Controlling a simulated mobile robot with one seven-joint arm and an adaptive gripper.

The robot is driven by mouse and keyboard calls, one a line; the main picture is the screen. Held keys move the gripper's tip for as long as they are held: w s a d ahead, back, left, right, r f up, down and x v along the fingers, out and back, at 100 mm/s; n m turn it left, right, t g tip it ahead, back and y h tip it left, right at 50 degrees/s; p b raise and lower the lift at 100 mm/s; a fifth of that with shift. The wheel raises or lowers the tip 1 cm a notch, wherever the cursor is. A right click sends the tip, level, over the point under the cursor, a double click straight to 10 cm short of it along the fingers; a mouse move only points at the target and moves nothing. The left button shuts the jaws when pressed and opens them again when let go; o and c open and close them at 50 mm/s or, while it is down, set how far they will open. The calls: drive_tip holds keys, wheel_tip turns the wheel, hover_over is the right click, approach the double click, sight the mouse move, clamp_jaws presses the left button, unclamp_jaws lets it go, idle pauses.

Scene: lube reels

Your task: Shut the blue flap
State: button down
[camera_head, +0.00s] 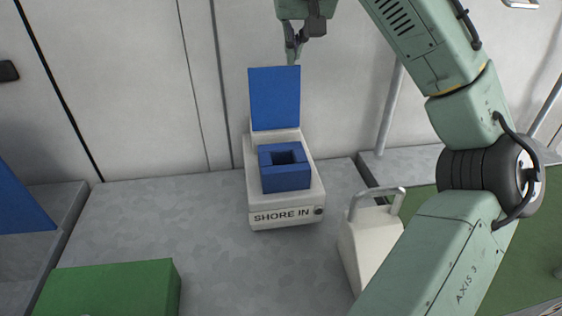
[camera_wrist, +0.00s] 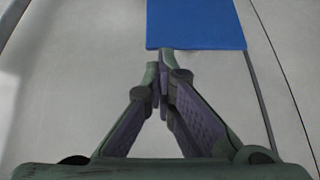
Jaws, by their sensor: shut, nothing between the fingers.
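The blue flap (camera_head: 275,98) stands upright, open, at the back of a white box labelled "SHORE IN" (camera_head: 256,200). A blue square socket (camera_head: 287,178) with a dark opening sits uncovered in front of it on the box. My gripper (camera_head: 291,60) is shut and empty, at the flap's top edge in the head view. In the wrist view the shut fingertips (camera_wrist: 163,60) are close to one edge of the blue flap (camera_wrist: 195,24). I cannot tell whether they touch it.
A white block with a metal handle (camera_head: 365,235) stands right of the box, near my arm. A green box (camera_head: 110,290) is at the front left, and a blue panel (camera_head: 18,205) at the far left. The grey bench top (camera_head: 165,220) left of the box is clear.

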drive_tip(key=shift+g, duration=0.5)
drive_tip(key=s+f, duration=0.1)
drive_tip(key=f, duration=0.1)
drive_tip(key=s+f, duration=0.2)
drive_tip(key=shift+s+d+f+b, duration=0.1)
drive_tip(key=shift+d+f+b, duration=0.05)
drive_tip(key=shift+f+b, duration=0.15)
drive_tip(key=shift+s+a+f, duration=0.1)
drive_tip(key=shift+a, duration=0.1)
drive_tip(key=shift+f, duration=0.2)
drive_tip(key=shift+s+d+r, duration=0.15)
drive_tip(key=shift+s+d, duration=0.1)
drive_tip(key=shift+s, duration=0.3)
drive_tip(key=shift+s+d, duration=0.5)
drive_tip(key=shift+s, duration=0.15)
drive_tip(key=shift+r, duration=0.1)
